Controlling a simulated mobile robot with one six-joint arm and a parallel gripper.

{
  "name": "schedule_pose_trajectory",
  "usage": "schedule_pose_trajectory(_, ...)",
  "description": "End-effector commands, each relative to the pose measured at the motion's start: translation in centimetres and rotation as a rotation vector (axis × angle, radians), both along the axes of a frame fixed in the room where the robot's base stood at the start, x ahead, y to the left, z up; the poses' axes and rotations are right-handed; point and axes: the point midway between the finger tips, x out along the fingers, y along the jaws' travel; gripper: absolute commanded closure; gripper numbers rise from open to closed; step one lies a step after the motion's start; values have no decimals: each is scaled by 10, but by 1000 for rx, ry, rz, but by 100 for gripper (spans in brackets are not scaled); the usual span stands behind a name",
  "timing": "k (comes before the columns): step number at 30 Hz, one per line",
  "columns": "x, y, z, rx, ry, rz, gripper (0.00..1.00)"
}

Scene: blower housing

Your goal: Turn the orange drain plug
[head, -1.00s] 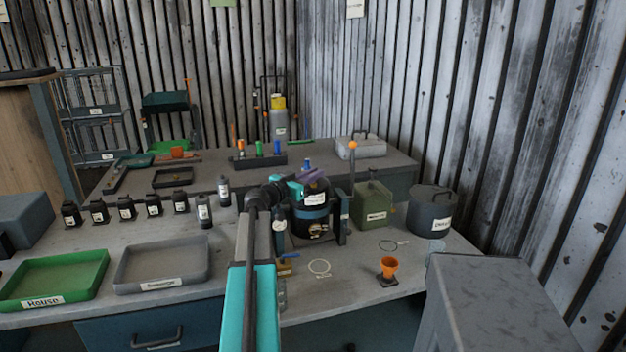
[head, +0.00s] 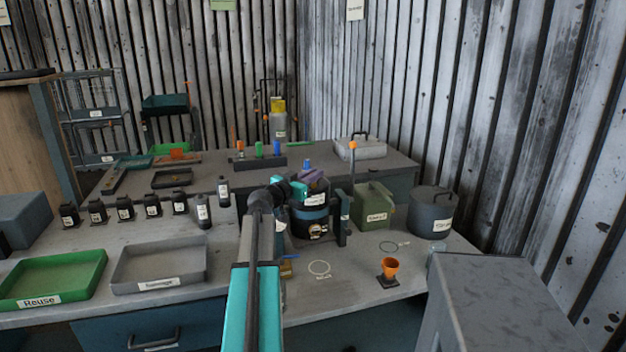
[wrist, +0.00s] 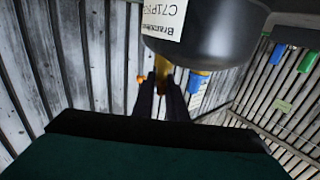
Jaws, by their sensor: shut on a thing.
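The dark housing (head: 310,222) with a white label stands on the bench, and its body (wrist: 205,35) fills the upper part of the wrist view. My gripper (wrist: 166,84) is at this body, with its two dark fingers close together. They are shut on a small yellow-orange piece (wrist: 161,75), which appears to be the drain plug; the fingers cover much of it. How far the plug is turned cannot be told.
A post with an orange knob (head: 353,145) stands beside the housing. A green canister (head: 373,208), a dark pot (head: 431,213) and an orange funnel (head: 389,268) are to the right. A green tray (head: 50,280) and grey tray (head: 158,265) lie left.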

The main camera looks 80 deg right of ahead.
Motion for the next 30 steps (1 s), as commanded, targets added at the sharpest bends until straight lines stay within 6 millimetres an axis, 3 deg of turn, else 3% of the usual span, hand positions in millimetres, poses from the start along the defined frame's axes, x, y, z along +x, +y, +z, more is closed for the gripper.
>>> schedule_pose_trajectory(1,-8,1,-1,2,1,-11,100)
schedule_pose_trajectory(30,-7,1,-2,3,1,82,100)
